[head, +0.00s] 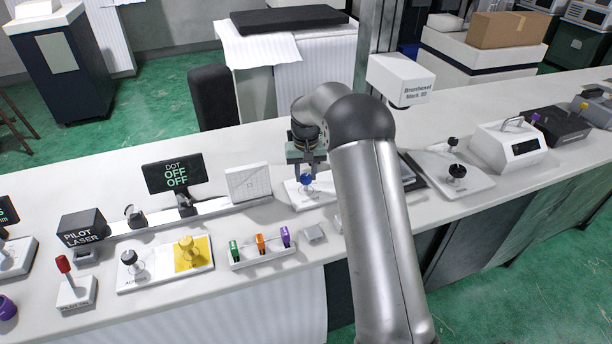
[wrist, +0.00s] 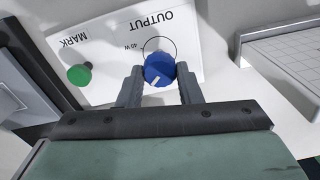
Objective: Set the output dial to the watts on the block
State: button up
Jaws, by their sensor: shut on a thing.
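The blue output dial (wrist: 158,68) sits on a white panel (wrist: 112,35) lettered OUTPUT and MARK, upside down in the wrist view. My gripper (wrist: 160,78) is shut on it, one finger on each side. A white mark on the dial points towards the bottom of the wrist view, and a "40 W" label is printed beside its scale circle. In the head view, my gripper (head: 306,174) reaches down onto the blue dial (head: 306,182). Green, orange (head: 260,243) and purple blocks stand in a white rack (head: 263,262); I cannot read watts on them.
A green MARK knob (wrist: 79,74) is beside the dial. A display (head: 173,175) reads DOT OFF OFF. A small grey block (head: 314,233) lies right of the rack. A panel with black and yellow-backed knobs (head: 190,252) is to the left. My arm hides part of the bench.

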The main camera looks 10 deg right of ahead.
aim_at(305, 176)
jog(key=n, duration=0.4)
jog(key=shift+n+b, duration=0.3)
jog(key=shift+b, duration=0.05)
jog(key=shift+r+n, duration=0.1)
jog(key=shift+n, duration=2.4)
jog(key=shift+a, duration=0.1)
jog(key=o, duration=1)
notch_tip(305, 176, up, 17)
jog(key=shift+r+b, duration=0.2)
jog(key=shift+b, duration=0.25)
